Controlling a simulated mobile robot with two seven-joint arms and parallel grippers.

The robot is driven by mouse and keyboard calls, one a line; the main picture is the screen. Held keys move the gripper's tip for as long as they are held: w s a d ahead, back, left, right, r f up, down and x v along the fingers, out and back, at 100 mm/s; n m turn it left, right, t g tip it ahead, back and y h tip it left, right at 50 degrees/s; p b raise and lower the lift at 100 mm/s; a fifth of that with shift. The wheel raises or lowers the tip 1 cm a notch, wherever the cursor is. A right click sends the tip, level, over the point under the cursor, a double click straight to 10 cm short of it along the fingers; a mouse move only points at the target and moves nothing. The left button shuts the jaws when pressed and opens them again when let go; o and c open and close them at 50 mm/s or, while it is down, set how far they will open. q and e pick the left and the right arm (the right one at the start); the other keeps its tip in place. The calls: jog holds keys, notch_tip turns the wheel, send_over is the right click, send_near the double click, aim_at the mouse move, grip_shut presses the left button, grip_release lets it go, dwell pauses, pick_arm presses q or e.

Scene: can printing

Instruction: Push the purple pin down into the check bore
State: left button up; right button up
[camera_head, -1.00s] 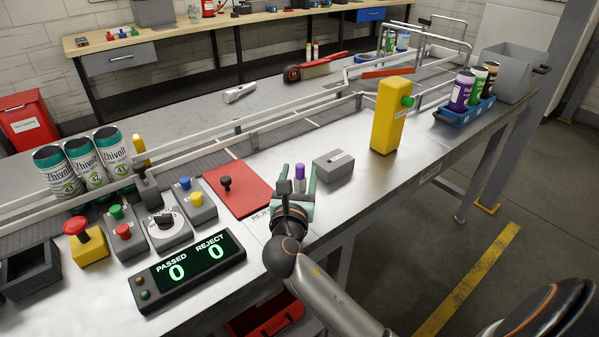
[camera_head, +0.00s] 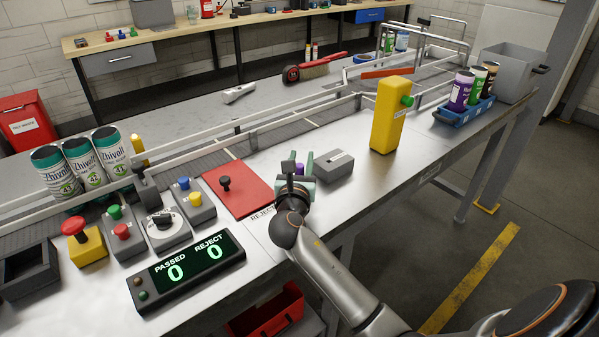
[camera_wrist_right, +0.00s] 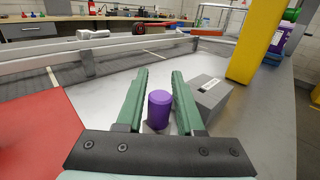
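The purple pin (camera_head: 300,168) stands upright beside the grey block on the steel bench, mostly hidden behind my right gripper in the head view. In the right wrist view its purple top (camera_wrist_right: 160,106) shows between the two green fingers, with a small gap on each side. A little pale grey shows below it; the bore itself and the pin's lower end are hidden. My right gripper (camera_wrist_right: 160,102) is open around the pin. It also shows in the head view (camera_head: 299,166). My left gripper is not in view.
The grey block (camera_head: 333,165) stands close right of the right gripper. A red plate (camera_head: 240,192) with a black knob lies to the left. A yellow post (camera_head: 391,115) stands farther right. Conveyor rails (camera_head: 255,128) run behind. The counter display (camera_head: 187,270) is at front left.

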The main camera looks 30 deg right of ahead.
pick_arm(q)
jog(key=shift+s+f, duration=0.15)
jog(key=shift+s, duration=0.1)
pick_arm(e)
grip_shut()
jog(key=shift+r, duration=0.1)
